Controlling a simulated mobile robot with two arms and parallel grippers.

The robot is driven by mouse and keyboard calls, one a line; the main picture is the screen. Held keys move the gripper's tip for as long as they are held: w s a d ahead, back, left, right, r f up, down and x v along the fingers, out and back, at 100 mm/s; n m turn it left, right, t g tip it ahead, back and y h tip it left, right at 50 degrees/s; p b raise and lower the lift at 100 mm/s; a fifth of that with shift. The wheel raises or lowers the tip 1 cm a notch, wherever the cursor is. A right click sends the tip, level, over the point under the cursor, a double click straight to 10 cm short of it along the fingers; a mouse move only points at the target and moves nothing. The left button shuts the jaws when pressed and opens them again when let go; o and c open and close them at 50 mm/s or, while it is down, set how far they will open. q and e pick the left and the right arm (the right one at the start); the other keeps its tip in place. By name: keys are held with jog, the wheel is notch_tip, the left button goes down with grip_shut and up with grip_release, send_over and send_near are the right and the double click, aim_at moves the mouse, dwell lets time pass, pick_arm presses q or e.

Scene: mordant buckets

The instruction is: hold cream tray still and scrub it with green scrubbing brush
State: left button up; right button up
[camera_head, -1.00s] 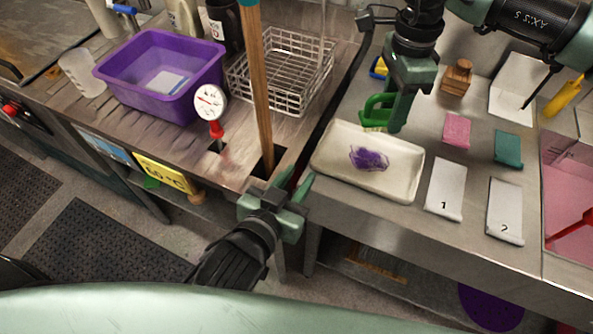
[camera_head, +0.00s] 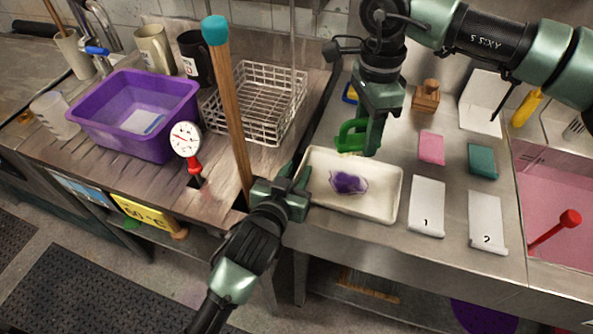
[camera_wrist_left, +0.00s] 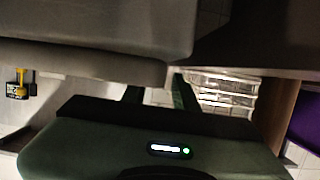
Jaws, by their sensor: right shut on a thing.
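The cream tray (camera_head: 386,205) lies on the metal table with a purple stain (camera_head: 348,183) on its floor. My left gripper (camera_head: 300,182) is at the tray's left edge, its fingers apart; I cannot tell whether they touch it. In the left wrist view the two fingers (camera_wrist_left: 157,95) show a gap between them, close to a pale edge that looks like the tray. My right gripper (camera_head: 371,146) points down at the tray's far edge, shut on the green scrubbing brush (camera_head: 349,136). The brush's underside is hidden.
Cards 1 (camera_head: 426,205) and 2 (camera_head: 487,222) lie right of the tray, with a pink sponge (camera_head: 431,148) and a teal sponge (camera_head: 482,161) behind. A wooden pole (camera_head: 232,115) stands behind my left gripper. A wire basket (camera_head: 262,105) and purple tub (camera_head: 125,140) are at left.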

pick_arm(q)
grip_shut()
dwell(2.4)
